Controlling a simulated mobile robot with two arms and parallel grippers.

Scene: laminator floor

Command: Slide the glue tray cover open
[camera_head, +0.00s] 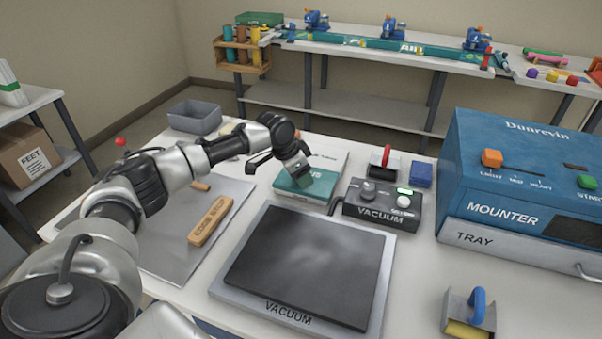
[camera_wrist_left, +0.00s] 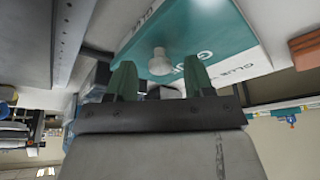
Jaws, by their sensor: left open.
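The glue tray (camera_head: 325,157) stands on the white table behind the black vacuum pad. Its teal cover (camera_head: 318,188) lies over the near part of the tray, and a pale strip shows behind it. In the left wrist view the teal cover (camera_wrist_left: 205,28) carries a small whitish knob (camera_wrist_left: 160,62). My left gripper (camera_head: 302,177) is over the cover. In the left wrist view its two green-tipped fingers (camera_wrist_left: 161,76) are apart, with the knob between or just beyond their tips; I cannot tell whether they touch it. My right gripper is not in view.
The vacuum pad (camera_head: 308,262) lies in front, and the vacuum control box (camera_head: 378,207) stands close right of the tray. The blue mounter (camera_head: 520,180) is further right. A wooden block (camera_head: 212,220) lies on the grey mat at left. A grey bin (camera_head: 195,117) stands behind.

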